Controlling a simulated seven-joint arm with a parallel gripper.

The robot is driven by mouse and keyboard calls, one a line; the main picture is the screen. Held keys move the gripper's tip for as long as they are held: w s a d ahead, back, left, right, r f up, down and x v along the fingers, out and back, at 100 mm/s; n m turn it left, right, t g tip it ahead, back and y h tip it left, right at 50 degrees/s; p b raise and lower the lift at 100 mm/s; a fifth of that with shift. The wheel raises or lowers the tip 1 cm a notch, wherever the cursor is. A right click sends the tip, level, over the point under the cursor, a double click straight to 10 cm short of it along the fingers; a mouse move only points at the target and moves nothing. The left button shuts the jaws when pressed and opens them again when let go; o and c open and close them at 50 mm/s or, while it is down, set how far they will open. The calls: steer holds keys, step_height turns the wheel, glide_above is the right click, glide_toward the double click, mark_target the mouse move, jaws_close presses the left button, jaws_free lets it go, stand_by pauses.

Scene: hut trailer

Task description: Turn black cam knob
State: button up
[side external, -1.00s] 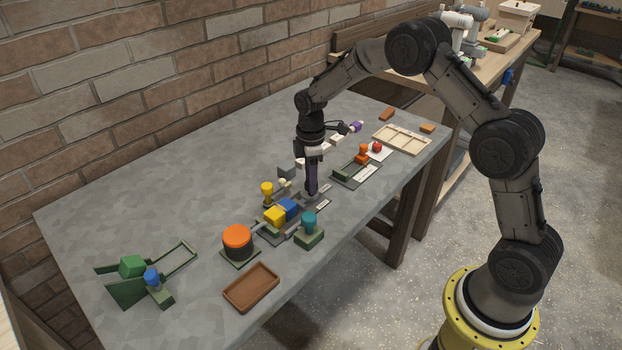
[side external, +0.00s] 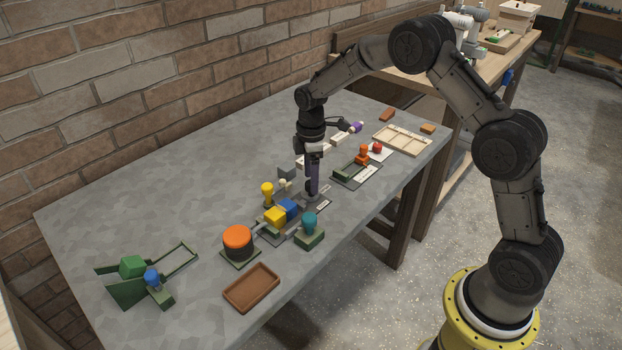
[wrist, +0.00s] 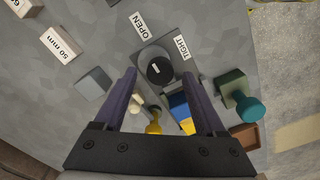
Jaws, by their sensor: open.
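The black cam knob (wrist: 160,70) is a round black disc with a short white mark on top. In the wrist view it sits on a grey plate between an OPEN label (wrist: 143,25) and a TIGHT label (wrist: 182,47). My gripper (wrist: 165,75) is open, with its two purple fingers spread to either side of the knob; I cannot tell whether they touch it. In the side view my gripper (side external: 313,195) points straight down at the knob's place, and the fingers mostly hide the knob.
Blue (side external: 287,206) and yellow (side external: 274,215) blocks lie close to the gripper. A yellow knob (side external: 267,189) and a teal knob (side external: 309,219) stand nearby. An orange-topped drum (side external: 237,237) and a brown tray (side external: 251,288) are nearer the front. The table's back left is clear.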

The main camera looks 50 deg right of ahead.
step_height(320, 180, up, 13)
stand_by(0.3)
steer(key=shift+f, duration=0.15)
steer(key=s+a+r+t, duration=0.2)
steer(key=s+r, duration=0.1)
steer(key=r, duration=0.6)
steer(key=s+a+r+m+t, duration=0.2)
steer(key=s+r, duration=0.6)
steer(key=s, duration=0.5)
steer(key=s+f+m, duration=0.4)
steer(key=s, duration=0.4)
steer(key=s+a+f+m+t, duration=0.1)
steer(key=s+f+m, duration=0.4)
steer(key=s, duration=0.3)
steer(key=shift+s+a+t, duration=0.2)
steer(key=shift+s+t, duration=0.05)
steer(key=shift+t, duration=0.05)
